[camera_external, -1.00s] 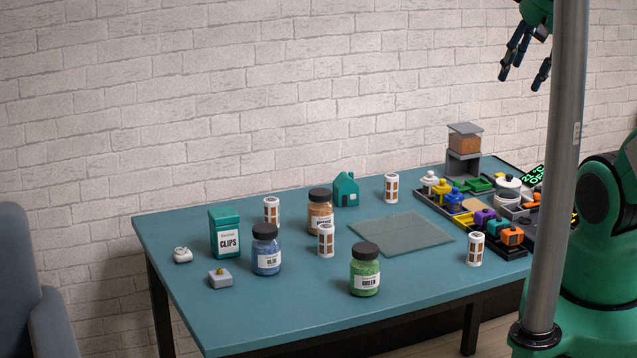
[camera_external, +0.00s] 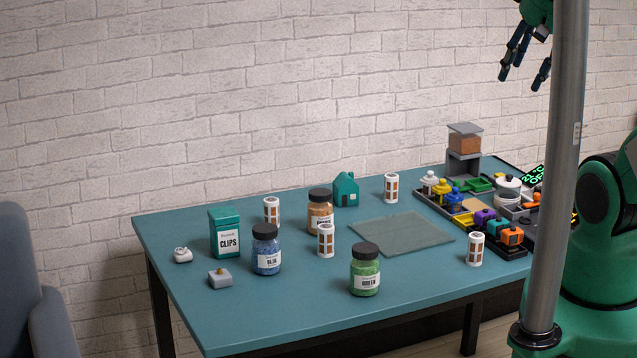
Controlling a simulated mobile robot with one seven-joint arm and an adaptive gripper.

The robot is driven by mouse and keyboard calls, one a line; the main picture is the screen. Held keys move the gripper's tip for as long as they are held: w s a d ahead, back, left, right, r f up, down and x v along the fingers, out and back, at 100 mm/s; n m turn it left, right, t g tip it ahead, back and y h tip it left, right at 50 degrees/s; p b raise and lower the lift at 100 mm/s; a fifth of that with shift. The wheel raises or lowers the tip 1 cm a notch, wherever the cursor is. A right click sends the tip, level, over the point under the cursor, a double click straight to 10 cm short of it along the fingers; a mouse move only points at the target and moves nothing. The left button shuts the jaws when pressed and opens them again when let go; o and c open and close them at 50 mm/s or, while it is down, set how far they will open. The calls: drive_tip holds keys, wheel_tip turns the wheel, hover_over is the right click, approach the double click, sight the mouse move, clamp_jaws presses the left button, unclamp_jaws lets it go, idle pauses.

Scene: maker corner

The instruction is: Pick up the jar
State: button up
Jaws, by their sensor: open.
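Three lidded jars stand upright on the teal table (camera_external: 310,325). The jar with blue contents (camera_external: 266,251) is left of centre. The jar with green contents (camera_external: 365,271) is near the front edge. The jar with orange contents (camera_external: 320,207) stands farther back, partly hidden by a small white and brown cylinder (camera_external: 326,240). All have black lids and white labels. My gripper (camera_external: 525,77) is open and empty, high above the table at the upper right, far from the jars.
A green CLIPS box (camera_external: 225,235) stands left of the blue jar. A flat grey-green mat (camera_external: 402,230) lies bare at mid-table. A dark organiser tray (camera_external: 430,206) with several colourful items fills the right side. A teal house (camera_external: 346,190) stands at the back.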

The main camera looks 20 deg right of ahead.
drive_tip(key=o, duration=0.5)
drive_tip(key=shift+w, duration=0.15)
drive_tip(key=w+a+f+g, duration=0.1)
drive_tip(key=w+a+f, duration=0.25)
drive_tip(key=w, duration=0.25)
drive_tip(key=w+a+f+g+p, duration=0.1)
drive_tip(key=w+a+f, duration=0.25)
drive_tip(key=w, duration=0.25)
drive_tip(key=w+a+f+g, duration=0.1)
drive_tip(key=w+a+f, duration=0.1)
drive_tip(key=w+f, duration=0.25)
drive_tip(key=w+a+f+g, duration=0.1)
drive_tip(key=w+a+f, duration=0.1)
drive_tip(key=f, duration=0.4)
drive_tip(key=w+a+f+p, duration=0.1)
drive_tip(key=w+a+f, duration=0.2)
drive_tip(key=a+f, duration=0.2)
drive_tip(key=w+a+f+g, duration=0.1)
drive_tip(key=a+f, duration=0.3)
drive_tip(key=f, duration=0.5)
drive_tip(key=shift+w+f+g, duration=0.15)
drive_tip(key=shift+w+g, duration=0.15)
drive_tip(key=shift+w, duration=0.4)
